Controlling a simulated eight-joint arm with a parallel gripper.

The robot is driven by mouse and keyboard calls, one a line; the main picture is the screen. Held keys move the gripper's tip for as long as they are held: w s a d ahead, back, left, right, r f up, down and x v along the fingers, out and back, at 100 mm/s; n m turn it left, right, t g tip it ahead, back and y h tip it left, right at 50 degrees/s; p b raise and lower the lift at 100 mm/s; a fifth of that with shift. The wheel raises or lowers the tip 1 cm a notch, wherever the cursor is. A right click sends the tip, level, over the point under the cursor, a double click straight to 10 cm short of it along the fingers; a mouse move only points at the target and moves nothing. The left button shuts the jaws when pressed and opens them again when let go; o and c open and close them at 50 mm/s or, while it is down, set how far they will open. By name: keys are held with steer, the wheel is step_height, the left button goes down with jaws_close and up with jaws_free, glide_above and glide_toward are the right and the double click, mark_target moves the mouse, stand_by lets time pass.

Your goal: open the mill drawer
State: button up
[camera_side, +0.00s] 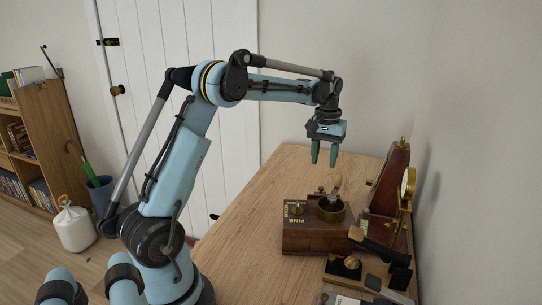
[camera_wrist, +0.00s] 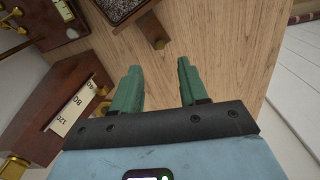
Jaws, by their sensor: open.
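The mill (camera_side: 308,238) is a brown wooden box with a "FINE" plate and a brass cup on top. It stands on the table below my gripper (camera_side: 324,162). The drawer side is hidden in the side view. In the wrist view, a wooden tray-like part with dark grainy contents (camera_wrist: 122,9) shows at the top edge, with a brown knob (camera_wrist: 159,43). It looks like the mill drawer standing out, but the mill body is cut off there. My gripper (camera_wrist: 160,68) is open and empty, above the table and apart from the knob.
A tall reddish metronome-like case (camera_side: 387,185) with brass parts stands right of the mill, by the wall; a numbered case (camera_wrist: 62,125) shows in the wrist view. A small wooden device (camera_side: 345,268) lies in front. The wooden table (camera_side: 245,240) is clear to the left.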

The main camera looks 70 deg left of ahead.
steer(key=shift+r, duration=1.9)
steer(key=s+d+r+m+t, duration=0.2)
steer(key=s+d+r, duration=0.1)
steer(key=d, duration=0.5)
steer(key=s+d+f+m+t, duration=0.2)
steer(key=s+d+m, duration=0.1)
steer(key=s+d, duration=0.3)
steer(key=s+d+f+m+t, duration=0.3)
steer(key=s+d, duration=0.3)
steer(key=s, duration=0.1)
steer(key=shift+s+d, duration=0.2)
steer(key=shift+s, duration=0.05)
